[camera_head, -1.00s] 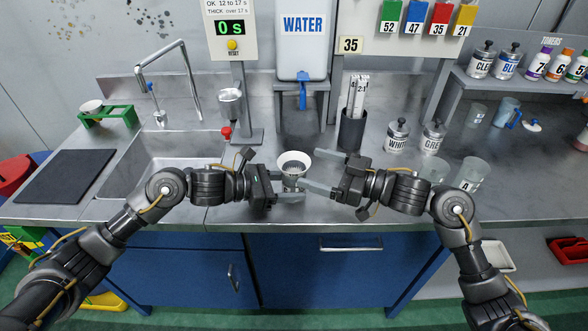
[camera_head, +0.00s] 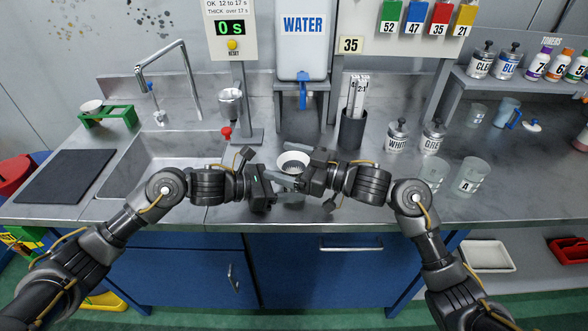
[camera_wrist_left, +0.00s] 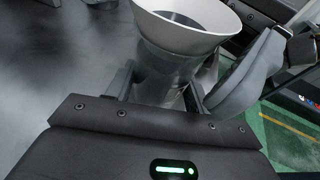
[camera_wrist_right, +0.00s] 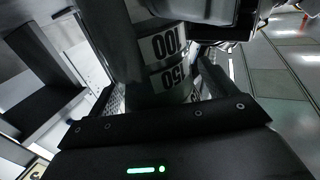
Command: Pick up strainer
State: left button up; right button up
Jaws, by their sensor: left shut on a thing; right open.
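The white cone-shaped strainer (camera_head: 293,159) sits in the mouth of a beaker at the counter's front middle. Its wide rim also shows in the left wrist view (camera_wrist_left: 185,32). The beaker (camera_wrist_left: 165,80) is between the fingers of my left gripper (camera_head: 283,184), which is shut on it below the strainer. My right gripper (camera_head: 292,181) is open at the same beaker, from the right. In the right wrist view the beaker's marked wall (camera_wrist_right: 165,75) stands between its fingers. The strainer's lower part is hidden.
A water tank (camera_head: 303,45) with a blue tap stands behind. A dark holder (camera_head: 352,130) and lidded tins (camera_head: 397,135) are at right, with clear beakers (camera_head: 470,176) beyond. The sink (camera_head: 180,165) is at left. A green stand (camera_head: 107,116) holds a small white bowl.

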jog(key=c, duration=1)
jog(key=shift+o, duration=0.2)
notch_tip(320, 180, up, 10)
pick_arm(q)
jog(key=o, duration=0.8)
jog(key=shift+o, duration=0.2)
